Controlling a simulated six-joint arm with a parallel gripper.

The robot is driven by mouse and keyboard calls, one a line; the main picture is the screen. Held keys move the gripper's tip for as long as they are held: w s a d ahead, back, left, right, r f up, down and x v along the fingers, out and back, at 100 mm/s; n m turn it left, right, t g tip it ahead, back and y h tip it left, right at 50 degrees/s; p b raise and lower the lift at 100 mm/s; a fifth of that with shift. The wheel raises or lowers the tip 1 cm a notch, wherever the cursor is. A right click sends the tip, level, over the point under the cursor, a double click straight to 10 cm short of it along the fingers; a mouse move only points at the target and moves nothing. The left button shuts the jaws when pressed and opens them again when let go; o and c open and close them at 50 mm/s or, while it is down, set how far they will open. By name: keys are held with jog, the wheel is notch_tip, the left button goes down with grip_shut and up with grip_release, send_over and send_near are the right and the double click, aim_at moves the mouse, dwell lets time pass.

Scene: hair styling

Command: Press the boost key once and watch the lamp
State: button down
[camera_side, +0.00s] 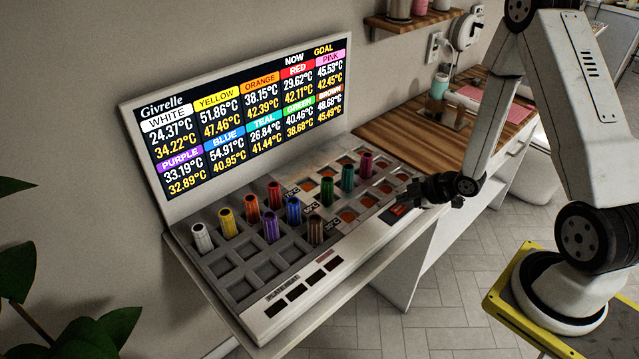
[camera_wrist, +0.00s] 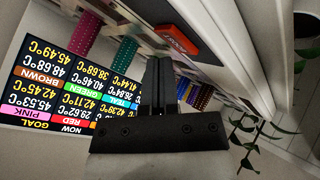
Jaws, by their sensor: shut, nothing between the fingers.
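A red key (camera_side: 398,211) sits in a dark recess at the right front of the grey heater panel (camera_side: 350,262). It also shows as an orange-red block in the wrist view (camera_wrist: 177,40). I take it for the boost key; its label is not readable. My gripper (camera_side: 412,193) is shut and empty, right beside the key. In the wrist view its closed fingers (camera_wrist: 158,64) point towards the key, with a small gap in the picture; I cannot tell whether they touch. I cannot make out a lit lamp. Dark windows (camera_side: 297,292) line the panel's front left.
Coloured rollers, such as the white (camera_side: 202,237), yellow (camera_side: 227,222) and pink (camera_side: 366,163) ones, stand in the panel's sockets. A display (camera_side: 245,115) behind lists temperatures by colour. A wooden counter (camera_side: 410,130) lies beyond. A plant (camera_side: 75,325) stands at the lower left.

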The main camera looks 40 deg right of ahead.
aim_at(402, 209)
jog(key=shift+f, duration=0.6)
dwell(0.9)
jog(key=shift+r, duration=0.6)
jog(key=shift+r, duration=0.15)
jog(key=shift+r, duration=2.9)
